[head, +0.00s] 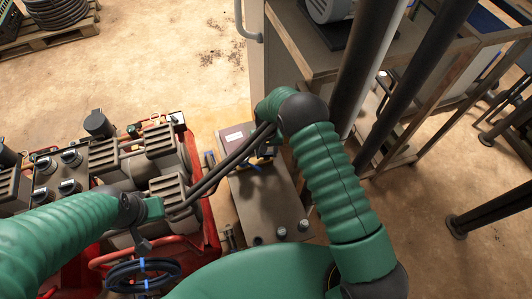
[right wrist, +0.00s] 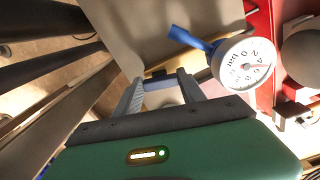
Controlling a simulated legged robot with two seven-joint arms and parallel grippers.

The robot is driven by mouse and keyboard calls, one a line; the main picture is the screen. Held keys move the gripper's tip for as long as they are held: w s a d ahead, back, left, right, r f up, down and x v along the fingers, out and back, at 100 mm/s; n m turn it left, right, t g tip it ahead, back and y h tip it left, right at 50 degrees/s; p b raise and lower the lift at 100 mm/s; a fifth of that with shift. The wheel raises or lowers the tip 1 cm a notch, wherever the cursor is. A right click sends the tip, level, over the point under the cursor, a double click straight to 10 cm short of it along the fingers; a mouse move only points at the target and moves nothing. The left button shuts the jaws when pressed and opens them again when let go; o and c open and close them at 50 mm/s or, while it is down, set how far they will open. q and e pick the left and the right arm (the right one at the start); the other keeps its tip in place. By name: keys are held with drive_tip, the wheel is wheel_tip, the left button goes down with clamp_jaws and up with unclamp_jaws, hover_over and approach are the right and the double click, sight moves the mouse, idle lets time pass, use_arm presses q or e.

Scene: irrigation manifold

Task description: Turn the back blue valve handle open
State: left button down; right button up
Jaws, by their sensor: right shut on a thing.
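My right gripper (head: 264,151) reaches down over the grey metal bench at the centre of the head view. In the right wrist view, its two fingers (right wrist: 162,92) are closed about a pale blue bar (right wrist: 161,98), which looks like a valve handle; whether it is the back one I cannot tell. A second blue handle (right wrist: 188,39) stands free beside a round white pressure gauge (right wrist: 244,63). In the head view a blue handle (head: 253,166) shows just below the right gripper. My left arm comes in from the left; its gripper (head: 152,209) is not clear.
Red-framed equipment with grey ribbed blocks (head: 165,188) fills the left. The bench (head: 262,212) has bolts near its front. Dark posts (head: 362,70) and a wooden-edged table (head: 300,55) stand close at the right. A coil of dark hose (head: 143,274) lies at the lower left.

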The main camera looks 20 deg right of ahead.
drive_tip(key=shift+w+d+r+n, duration=0.1)
drive_tip(key=shift+w+n, duration=0.1)
drive_tip(key=shift+n, duration=1)
drive_tip(key=o, duration=1.1)
drive_tip(key=shift+o, duration=1.3)
drive_tip(key=shift+s, duration=0.1)
wheel_tip(320, 180, up, 17)
drive_tip(key=shift+f, duration=0.2)
